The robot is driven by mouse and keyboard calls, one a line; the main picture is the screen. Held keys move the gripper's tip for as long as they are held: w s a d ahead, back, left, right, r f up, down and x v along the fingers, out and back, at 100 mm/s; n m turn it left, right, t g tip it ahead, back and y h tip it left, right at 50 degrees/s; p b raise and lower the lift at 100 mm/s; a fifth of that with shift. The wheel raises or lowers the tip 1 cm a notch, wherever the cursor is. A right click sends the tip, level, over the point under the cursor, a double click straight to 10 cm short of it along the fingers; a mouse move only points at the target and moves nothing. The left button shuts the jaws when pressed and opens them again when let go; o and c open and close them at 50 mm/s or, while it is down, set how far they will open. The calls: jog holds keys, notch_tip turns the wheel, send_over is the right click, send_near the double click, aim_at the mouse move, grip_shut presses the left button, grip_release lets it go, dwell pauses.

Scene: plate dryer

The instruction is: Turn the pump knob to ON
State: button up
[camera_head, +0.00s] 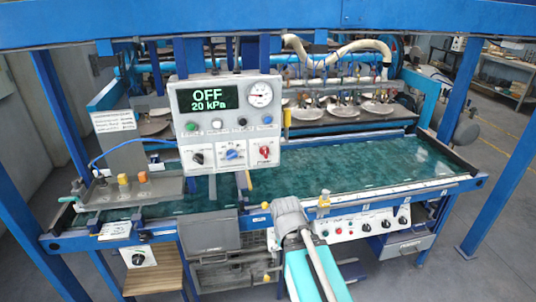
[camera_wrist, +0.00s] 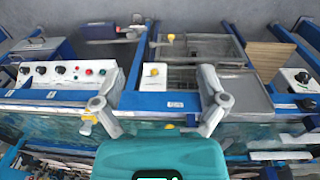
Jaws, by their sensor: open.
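The grey control box (camera_head: 228,125) stands over the table in the head view. Its screen (camera_head: 208,98) reads OFF and 20 kPa. Its lower row has a black knob (camera_head: 198,158), a blue knob (camera_head: 232,154) and a red knob (camera_head: 264,151). Their small labels are too blurred to read, so I cannot tell which one is the pump knob. My gripper (camera_head: 290,208) is below and right of the box, near the table's front edge and apart from the knobs. In the wrist view my gripper (camera_wrist: 158,82) has its fingers spread, with nothing held between them.
A front panel (camera_head: 362,225) with several black knobs and buttons is right of my gripper; it also shows in the wrist view (camera_wrist: 62,72). Another black knob (camera_head: 138,259) is at the lower left. The green wet table (camera_head: 340,180) stretches behind. Blue posts (camera_head: 497,165) frame the machine.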

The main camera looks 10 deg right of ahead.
jog(key=n+t+h+b, duration=0.2)
jog(key=n+t+h, duration=0.4)
jog(key=n+t, duration=1)
send_near(266, 154)
jog(key=s+a+m, duration=0.1)
jog(key=s, duration=0.2)
jog(key=shift+a+f+t, duration=0.15)
jog(key=shift+f+t, duration=0.25)
jog(key=shift+f, duration=0.05)
jog(key=shift+p+x, duration=0.55)
jog(key=shift+x, duration=6.35)
